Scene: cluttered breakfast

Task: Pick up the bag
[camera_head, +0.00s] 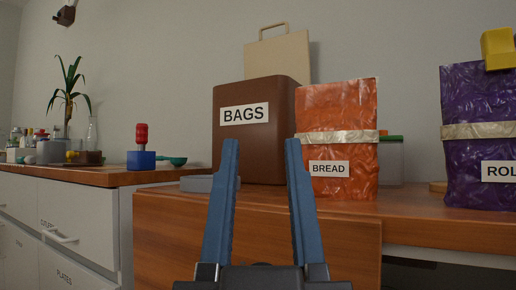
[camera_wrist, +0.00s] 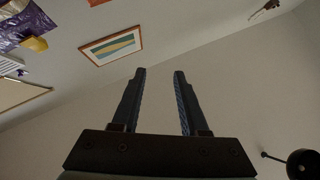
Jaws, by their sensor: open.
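An orange crinkled bag (camera_head: 338,110) labelled BREAD stands upright on the wooden counter, with a pale band around it. A purple bag (camera_head: 475,105) with a pale band and a label starting "ROL" stands at the right edge, partly cut off. A purple bag shows at the upper left of the wrist view (camera_wrist: 22,22). My gripper (camera_head: 261,145) is open, fingers pointing up, in front of the counter.
A brown bin (camera_head: 245,145) labelled BAGS stands behind my fingers, with a beige board (camera_head: 280,56) behind it. A yellow object (camera_head: 498,48) tops the purple bag. A blue block with a red top (camera_head: 141,160) is on the left counter (camera_head: 110,176).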

